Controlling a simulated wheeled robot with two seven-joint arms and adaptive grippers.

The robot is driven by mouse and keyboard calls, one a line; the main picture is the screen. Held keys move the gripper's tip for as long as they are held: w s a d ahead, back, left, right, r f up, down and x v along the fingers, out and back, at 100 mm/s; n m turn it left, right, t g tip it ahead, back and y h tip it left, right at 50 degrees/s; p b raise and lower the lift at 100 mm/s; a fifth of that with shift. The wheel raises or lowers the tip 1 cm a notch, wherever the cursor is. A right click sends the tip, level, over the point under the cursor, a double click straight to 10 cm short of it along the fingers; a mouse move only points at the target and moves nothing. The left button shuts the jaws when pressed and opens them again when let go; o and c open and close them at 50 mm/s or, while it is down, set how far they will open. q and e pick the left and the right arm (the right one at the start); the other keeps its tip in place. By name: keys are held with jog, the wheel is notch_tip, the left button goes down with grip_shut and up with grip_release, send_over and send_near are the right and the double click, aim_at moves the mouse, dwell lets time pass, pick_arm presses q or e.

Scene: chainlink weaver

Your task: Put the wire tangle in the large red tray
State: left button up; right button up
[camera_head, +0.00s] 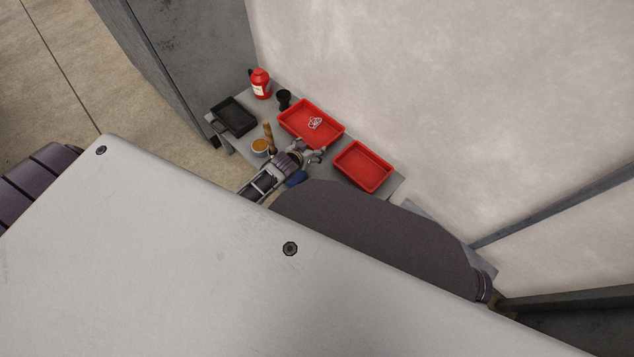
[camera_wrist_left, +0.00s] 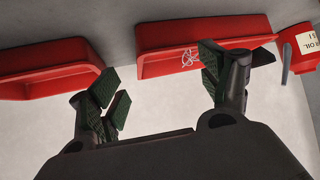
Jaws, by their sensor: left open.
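The wire tangle (camera_head: 315,123) is a small, pale knot of wire. It lies inside the large red tray (camera_head: 297,128), toward its right part. In the left wrist view the tangle (camera_wrist_left: 188,57) shows at the wall of the large red tray (camera_wrist_left: 160,37). My left gripper (camera_head: 318,152) is beside the near side of that tray, apart from the tangle. Its fingers are spread and empty in the left wrist view (camera_wrist_left: 160,80). My right gripper is not in view.
A smaller red tray (camera_head: 364,167) stands to the right. A black tray (camera_head: 233,116), a red oil container (camera_head: 260,84), a black cup-like object (camera_head: 284,98) and a round tin (camera_head: 260,147) with a brown top stand left. A wall (camera_head: 420,80) rises behind the table.

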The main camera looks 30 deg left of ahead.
pick_arm(q)
jog(key=s+d+g, duration=0.1)
jog(key=s+d, duration=0.2)
jog(key=s, duration=0.1)
jog(key=s+d+r+g+h, duration=0.1)
jog(key=s+d, duration=0.1)
jog(key=s, duration=0.2)
jog(key=s+d+r+m+g, duration=0.1)
jog(key=s+d, duration=0.2)
jog(key=s, duration=0.1)
jog(key=shift+d+r, duration=0.2)
jog(key=shift+d, duration=0.1)
jog(key=s+d+r+g+h, duration=0.1)
jog(key=s+d+r, duration=0.2)
jog(key=s, duration=0.3)
jog(key=s+d+r+m+g+h, duration=0.1)
jog(key=s+d+r+g, duration=0.1)
jog(key=s, duration=0.3)
jog(key=shift+s+d+r+m, duration=0.35)
jog(key=shift+d+r, duration=0.15)
jog(key=shift+r, duration=0.2)
jog(key=shift+a, duration=0.1)
